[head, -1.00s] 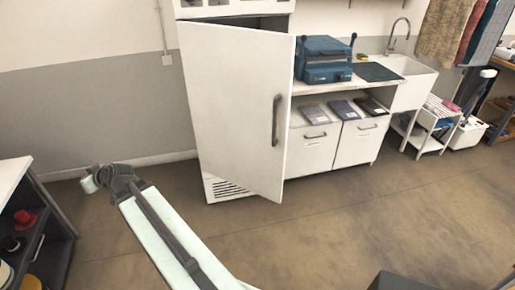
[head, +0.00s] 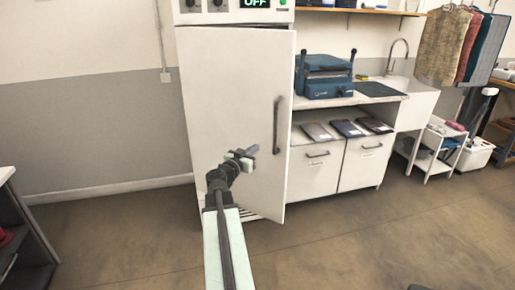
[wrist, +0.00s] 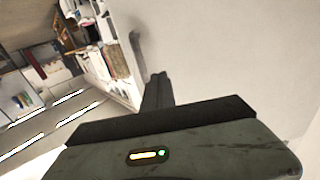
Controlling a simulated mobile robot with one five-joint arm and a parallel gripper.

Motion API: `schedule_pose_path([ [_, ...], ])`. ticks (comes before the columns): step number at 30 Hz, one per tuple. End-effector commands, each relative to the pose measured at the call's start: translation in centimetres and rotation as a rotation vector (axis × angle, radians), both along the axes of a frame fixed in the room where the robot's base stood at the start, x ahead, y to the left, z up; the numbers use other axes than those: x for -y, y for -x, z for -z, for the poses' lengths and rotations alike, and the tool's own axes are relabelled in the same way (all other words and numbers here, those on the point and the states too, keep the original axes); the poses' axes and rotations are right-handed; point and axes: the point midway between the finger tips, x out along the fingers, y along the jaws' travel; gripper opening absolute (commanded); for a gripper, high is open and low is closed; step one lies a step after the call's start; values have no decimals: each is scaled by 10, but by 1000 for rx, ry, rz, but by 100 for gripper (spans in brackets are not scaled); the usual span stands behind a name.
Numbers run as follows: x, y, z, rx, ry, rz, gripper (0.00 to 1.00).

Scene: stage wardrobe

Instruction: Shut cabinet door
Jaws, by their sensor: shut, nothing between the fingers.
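The white cabinet door (head: 232,105) is ajar, with its right edge standing out from the tall white cabinet (head: 215,13) and a narrow grey gap along the top. Its grey handle (head: 277,125) is near the right edge. My gripper (head: 251,151) is shut and empty, in front of the door, left of and below the handle. I cannot tell whether it touches the door. In the wrist view the door (wrist: 230,55) fills the right side, and the shut dark fingers (wrist: 157,88) point along it toward the handle (wrist: 137,52).
A white counter (head: 375,98) with a blue press (head: 323,77) stands to the right of the cabinet, then a sink (head: 415,90) and a small white shelf trolley (head: 430,150). A dark shelf unit (head: 25,245) is at the left edge. The floor in front is clear.

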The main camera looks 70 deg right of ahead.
Motion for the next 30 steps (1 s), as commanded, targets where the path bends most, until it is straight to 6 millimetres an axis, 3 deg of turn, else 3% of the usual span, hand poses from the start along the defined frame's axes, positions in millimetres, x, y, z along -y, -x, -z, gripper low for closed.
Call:
schedule_pose_path([
  [1,14,0,0,0,0,2,0],
  [9,74,5,0,0,1,1,0],
  [15,105,8,0,1,1,0,0],
  [21,116,9,0,1,1,-2,0],
  [29,116,10,0,1,1,-2,0],
  [30,123,8,0,0,1,-4,0],
])
